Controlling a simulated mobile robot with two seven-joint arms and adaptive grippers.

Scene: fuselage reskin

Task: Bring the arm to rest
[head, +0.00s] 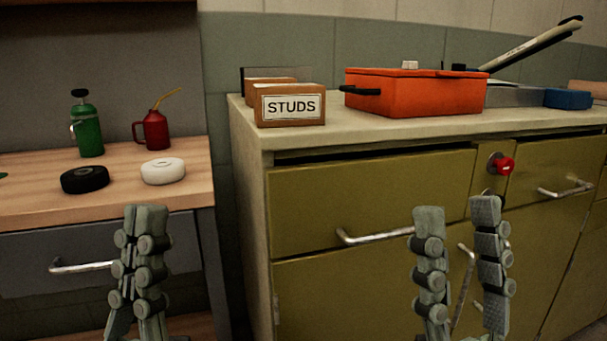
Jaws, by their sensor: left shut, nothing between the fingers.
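My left gripper (146,212) stands upright at the lower left of the head view, its fingers together and nothing between them. It shows in front of the grey drawer of the wooden bench. My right gripper (457,212) is upright at the lower right, its two fingers apart with a clear gap and nothing in it. It shows in front of the olive cabinet (365,210). The lower parts of both arms are out of view.
On the cabinet are a STUDS box (290,105), an orange case (415,93) and a blue block (568,98). Metal drawer handles (375,238) stick out.

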